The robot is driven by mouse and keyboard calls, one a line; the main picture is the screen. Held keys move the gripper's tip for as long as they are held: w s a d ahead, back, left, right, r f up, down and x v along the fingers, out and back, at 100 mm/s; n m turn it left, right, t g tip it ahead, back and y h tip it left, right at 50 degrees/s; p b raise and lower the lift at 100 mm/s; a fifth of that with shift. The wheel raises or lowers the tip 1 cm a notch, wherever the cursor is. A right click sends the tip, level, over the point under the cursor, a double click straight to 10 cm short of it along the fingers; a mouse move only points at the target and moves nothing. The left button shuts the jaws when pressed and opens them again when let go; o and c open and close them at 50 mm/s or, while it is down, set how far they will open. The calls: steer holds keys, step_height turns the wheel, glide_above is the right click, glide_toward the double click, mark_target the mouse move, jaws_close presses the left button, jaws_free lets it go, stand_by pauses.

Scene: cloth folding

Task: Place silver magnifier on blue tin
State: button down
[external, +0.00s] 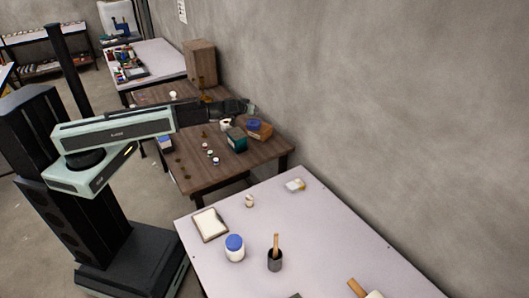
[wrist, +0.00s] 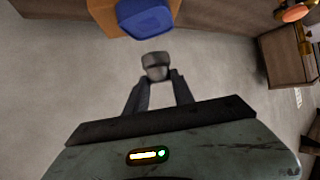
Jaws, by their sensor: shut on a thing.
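My gripper (wrist: 156,78) is shut on a small silver-grey thing, the silver magnifier (wrist: 155,62), which shows between the fingertips in the wrist view. Its full shape cannot be made out. The blue tin (wrist: 145,18) is just beyond the fingertips at the top of the wrist view, apart from the magnifier in the picture. In the external view the blue tin (external: 254,125) rests on an orange-brown box on the dark wooden table. My gripper (external: 248,106) shows there at the arm's end, just above the tin; the magnifier is too small to tell there.
The orange-brown box (external: 262,133) and a teal box (external: 236,141) stand together near the wooden table's (external: 200,178) right edge. A tall wooden cabinet (external: 201,62) stands behind. The wall (external: 380,90) is close on the right.

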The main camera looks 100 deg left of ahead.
step_height(320, 180, down, 5)
steer(key=b, duration=0.4)
steer(key=shift+r, duration=0.3)
steer(key=shift+f, duration=0.2)
steer(key=c, duration=1.1)
jaws_free()
steer(key=shift+r, duration=0.1)
